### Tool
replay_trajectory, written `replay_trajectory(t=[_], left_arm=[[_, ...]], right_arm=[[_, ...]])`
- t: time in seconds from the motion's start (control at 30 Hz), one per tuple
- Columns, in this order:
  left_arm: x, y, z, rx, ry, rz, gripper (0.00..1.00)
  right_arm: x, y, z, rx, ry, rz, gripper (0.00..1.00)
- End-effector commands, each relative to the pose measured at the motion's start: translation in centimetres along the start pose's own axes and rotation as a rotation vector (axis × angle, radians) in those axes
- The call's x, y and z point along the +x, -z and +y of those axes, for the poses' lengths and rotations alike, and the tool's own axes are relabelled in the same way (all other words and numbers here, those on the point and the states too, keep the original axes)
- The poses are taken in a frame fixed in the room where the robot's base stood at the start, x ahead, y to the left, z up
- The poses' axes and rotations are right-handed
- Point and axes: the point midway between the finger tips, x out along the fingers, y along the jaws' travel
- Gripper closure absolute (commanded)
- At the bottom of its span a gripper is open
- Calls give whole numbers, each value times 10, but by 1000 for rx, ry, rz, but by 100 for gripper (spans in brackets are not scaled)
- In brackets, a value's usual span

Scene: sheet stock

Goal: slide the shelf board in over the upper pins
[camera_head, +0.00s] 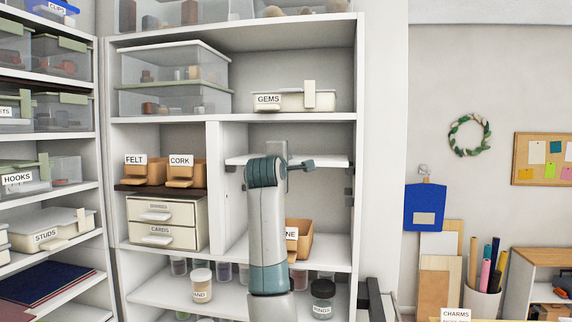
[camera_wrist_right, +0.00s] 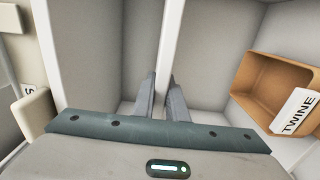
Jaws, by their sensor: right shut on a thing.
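The white shelf board (camera_head: 325,160) lies about level in the right-hand middle compartment of the white cabinet, between the divider (camera_head: 212,185) and the right side wall. My right gripper (camera_head: 285,158) is shut on its front edge; my own arm hides part of the board. In the right wrist view, which is turned sideways, the two fingers (camera_wrist_right: 163,98) lie on either side of the board's edge (camera_wrist_right: 172,35). A dark upper pin (camera_head: 348,168) shows just under the board's right end, and a lower pin (camera_head: 348,198) sits below. I cannot tell whether board and pins touch. My left gripper is out of view.
The GEMS box (camera_head: 290,100) stands on the fixed shelf above. The tan TWINE box (camera_head: 303,240) stands on the shelf below, and also shows in the wrist view (camera_wrist_right: 275,90). FELT and CORK boxes (camera_head: 180,170) and cream drawers (camera_head: 165,222) fill the compartment left of the divider.

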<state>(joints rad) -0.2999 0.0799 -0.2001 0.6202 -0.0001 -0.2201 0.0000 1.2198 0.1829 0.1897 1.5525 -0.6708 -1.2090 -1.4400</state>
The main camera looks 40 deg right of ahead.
Motion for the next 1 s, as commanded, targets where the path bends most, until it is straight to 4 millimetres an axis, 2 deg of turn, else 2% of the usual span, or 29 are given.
replay_trajectory(t=[0.67, 0.7, 0.77, 1.0], left_arm=[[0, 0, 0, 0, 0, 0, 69], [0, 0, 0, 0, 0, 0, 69], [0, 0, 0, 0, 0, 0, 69], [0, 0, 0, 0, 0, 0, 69]], right_arm=[[-1, 0, 1, 1, -7, 0, 100], [-1, 0, 1, 1, -7, 0, 78], [-1, 0, 0, 1, -6, 0, 66], [0, 0, -5, -1, 4, 0, 66]])
